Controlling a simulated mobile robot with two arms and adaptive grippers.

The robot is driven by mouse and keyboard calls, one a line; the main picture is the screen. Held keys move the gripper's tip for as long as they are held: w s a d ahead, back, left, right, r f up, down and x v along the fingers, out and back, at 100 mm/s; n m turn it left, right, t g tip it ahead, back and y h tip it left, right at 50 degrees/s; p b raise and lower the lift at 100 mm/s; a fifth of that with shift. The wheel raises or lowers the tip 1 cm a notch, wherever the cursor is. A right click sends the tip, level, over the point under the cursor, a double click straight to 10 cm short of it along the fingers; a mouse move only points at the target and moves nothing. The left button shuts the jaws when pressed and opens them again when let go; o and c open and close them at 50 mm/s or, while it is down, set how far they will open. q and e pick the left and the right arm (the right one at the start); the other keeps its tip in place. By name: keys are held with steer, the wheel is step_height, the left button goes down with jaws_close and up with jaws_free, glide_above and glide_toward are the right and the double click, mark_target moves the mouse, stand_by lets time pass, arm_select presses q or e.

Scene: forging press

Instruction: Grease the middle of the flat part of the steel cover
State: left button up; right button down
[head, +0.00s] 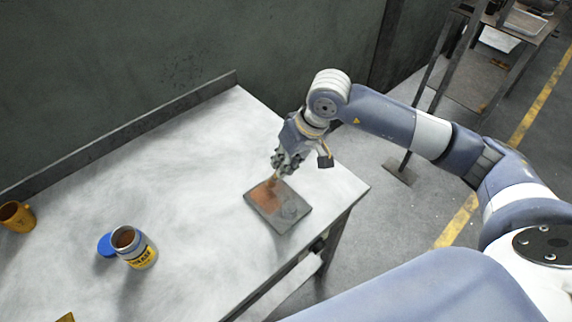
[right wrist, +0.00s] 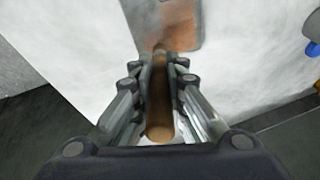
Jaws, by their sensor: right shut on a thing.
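The steel cover (head: 300,221) is a grey plate lying near the right edge of the table. My right gripper (head: 276,172) is above the cover's far edge, shut on a brush. The brush's brown handle (right wrist: 159,112) runs between the fingers in the right wrist view. Its tip is at the smear; I cannot tell whether it touches. The smeared cover (right wrist: 182,22) also shows there. My left gripper is not in view.
An open grease tin (head: 140,254) with brown content stands on the white table (head: 190,180), with a blue lid (head: 105,245) beside it. A yellow-orange mug (head: 17,217) is at the far left. A low rim runs along the back. The table's middle is clear.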

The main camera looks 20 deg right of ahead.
steer(key=shift+r, duration=1.5)
steer(key=shift+r+p, duration=0.1)
steer(key=shift+p, duration=0.4)
steer(key=shift+s+a+f+g+h+p, duration=0.35)
steer(key=shift+s+f+g+h+p, duration=0.25)
steer(key=shift+p, duration=0.75)
steer(key=shift+s+a+f+g+h+p, duration=0.3)
steer(key=shift+f+g+h+p, duration=0.35)
steer(key=shift+p, duration=0.7)
steer(key=shift+f+h+b, duration=0.25)
steer(key=shift+b, duration=0.25)
